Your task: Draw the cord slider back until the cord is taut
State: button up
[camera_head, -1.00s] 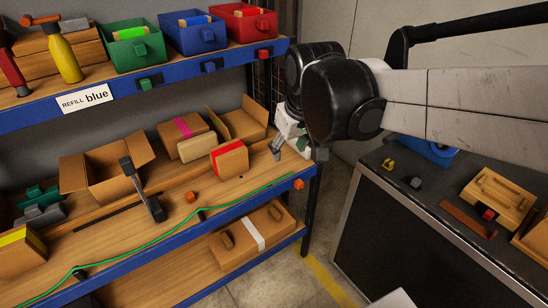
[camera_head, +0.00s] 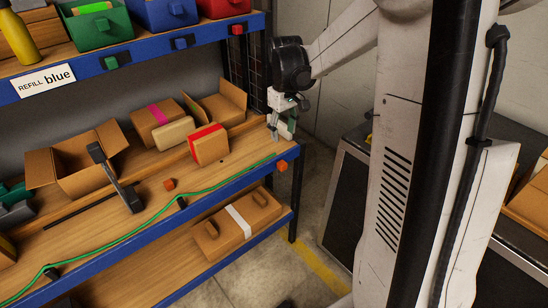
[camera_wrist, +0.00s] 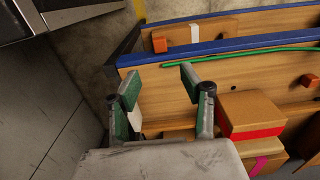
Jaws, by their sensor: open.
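A green cord (camera_head: 150,228) runs along the front of the middle shelf, with bends. Its right end lies near the shelf's right end; it also shows in the wrist view (camera_wrist: 250,54). My gripper (camera_head: 277,133) is at the right end of this shelf, pointing down. In the wrist view my gripper (camera_wrist: 158,82) has its fingers spread, with nothing held between them and shelf board below. Contact with the cord is not clear.
A red-banded box (camera_head: 208,145) stands left of my gripper, close to the right finger in the wrist view. Orange blocks sit on the shelf (camera_head: 169,184) and at its front corner (camera_head: 282,166). An open carton (camera_head: 85,170) stands farther left. Floor in front is clear.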

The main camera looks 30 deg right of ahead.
aim_at(282, 163)
notch_tip(282, 163, down, 14)
jog(key=b, duration=0.4)
dwell(0.3)
grip_shut()
